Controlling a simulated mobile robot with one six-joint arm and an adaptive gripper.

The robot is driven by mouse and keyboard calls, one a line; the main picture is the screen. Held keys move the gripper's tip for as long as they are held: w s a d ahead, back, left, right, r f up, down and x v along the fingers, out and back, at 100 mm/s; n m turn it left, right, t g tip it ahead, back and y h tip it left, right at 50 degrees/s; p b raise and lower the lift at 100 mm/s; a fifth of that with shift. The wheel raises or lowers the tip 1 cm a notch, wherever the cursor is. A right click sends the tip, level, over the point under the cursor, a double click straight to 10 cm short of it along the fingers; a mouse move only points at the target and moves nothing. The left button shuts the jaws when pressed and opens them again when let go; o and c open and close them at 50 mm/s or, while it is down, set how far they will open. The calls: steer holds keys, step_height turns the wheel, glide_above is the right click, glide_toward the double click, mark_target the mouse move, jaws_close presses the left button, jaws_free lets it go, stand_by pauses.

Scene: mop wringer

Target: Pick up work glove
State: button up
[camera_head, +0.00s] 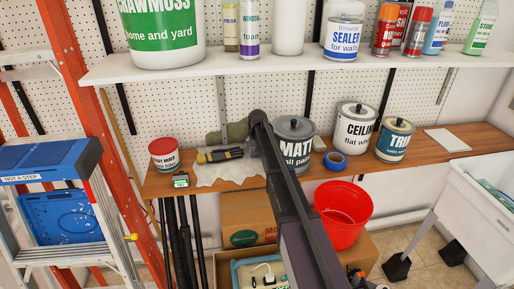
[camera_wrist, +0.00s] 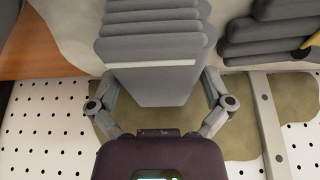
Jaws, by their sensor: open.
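A dark grey work glove with finger-like lobes and a yellowish part (camera_head: 218,155) lies on a pale cloth on the wooden shelf; what looks like it shows at the upper right of the wrist view (camera_wrist: 278,35). My gripper (camera_wrist: 160,75) is open in the wrist view, its linkages spread to both sides. A lighter grey ribbed shape with a pale stripe (camera_wrist: 152,45) fills the space between them; I cannot tell whether it is another glove or whether it touches the fingers. In the head view my arm reaches to the shelf beside the glove; its fingers cannot be made out.
The pale cloth (camera_head: 212,175) spreads under the glove. An olive shape (camera_head: 236,131) lies behind, against the pegboard (camera_head: 165,110). A red-lidded can (camera_head: 164,153) stands left; a grey-lidded can (camera_head: 295,138) and blue tape (camera_head: 336,161) stand right. The upper white shelf (camera_head: 270,63) overhangs.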

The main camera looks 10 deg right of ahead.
stand_by(0.4)
steer(key=c, duration=0.8)
steer(key=shift+o, duration=0.2)
steer(key=shift+r, duration=0.15)
step_height(320, 180, up, 3)
steer(key=p, duration=0.3)
steer(key=s+a, duration=0.3)
steer(key=s+a+r+p, duration=0.1)
steer(key=s+a, duration=0.2)
steer(key=s, duration=0.1)
steer(key=s+a+r+p, duration=0.1)
steer(key=s+a, duration=0.2)
steer(key=s, duration=0.1)
steer(key=shift+a, duration=0.4)
steer(key=shift+s+a, duration=0.45)
steer(key=shift+a, duration=0.05)
